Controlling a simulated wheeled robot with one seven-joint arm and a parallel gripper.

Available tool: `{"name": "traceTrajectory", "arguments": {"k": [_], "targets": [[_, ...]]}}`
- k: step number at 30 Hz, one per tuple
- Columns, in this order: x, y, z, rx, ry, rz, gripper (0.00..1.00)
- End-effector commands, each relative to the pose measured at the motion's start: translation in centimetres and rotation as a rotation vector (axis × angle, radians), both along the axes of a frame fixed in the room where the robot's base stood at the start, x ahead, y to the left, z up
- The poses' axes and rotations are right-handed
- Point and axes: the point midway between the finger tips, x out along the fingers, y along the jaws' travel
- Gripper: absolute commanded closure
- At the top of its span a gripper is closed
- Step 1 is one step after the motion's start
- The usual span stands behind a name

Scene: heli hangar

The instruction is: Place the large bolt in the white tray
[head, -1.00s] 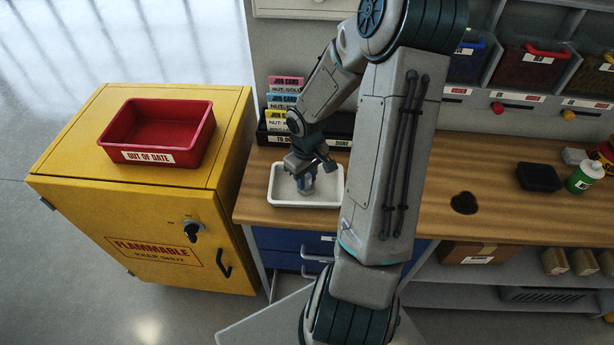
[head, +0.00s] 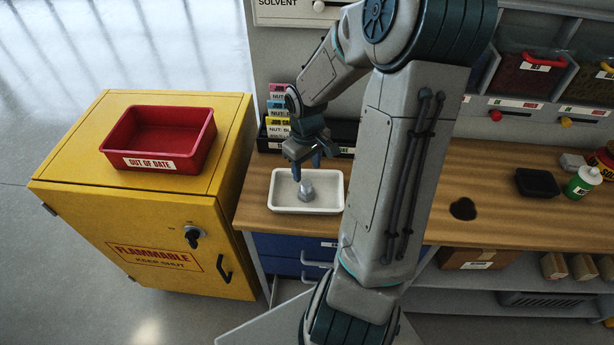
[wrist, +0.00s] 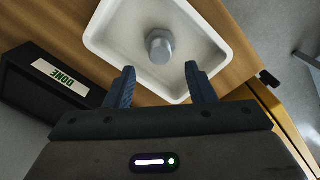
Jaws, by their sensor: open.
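The large bolt (head: 306,191) is grey metal and is inside the white tray (head: 334,203) on the wooden bench. In the wrist view the bolt (wrist: 159,46) shows its head inside the tray (wrist: 108,21), apart from the tray walls. My gripper (head: 307,172) is just above the bolt in the head view. In the wrist view its fingers (wrist: 160,84) are apart with nothing between them, and the bolt lies beyond the tips.
A dark rack with job cards (head: 278,117) and a DONE label (wrist: 60,77) stands close behind the tray. A red bin (head: 190,160) sits on the yellow cabinet (head: 237,125) at left. The bench right of my arm is largely clear around a dark hole (head: 463,209).

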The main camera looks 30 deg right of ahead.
Motion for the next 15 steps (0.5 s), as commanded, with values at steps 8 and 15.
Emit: {"name": "traceTrajectory", "arguments": {"k": [8, 15], "targets": [[0.0, 0.0, 4.1, -0.002, -0.001, 0.000, 0.50], [-0.6, 1.1, 5.9, -0.037, -0.003, -0.005, 0.50]]}}
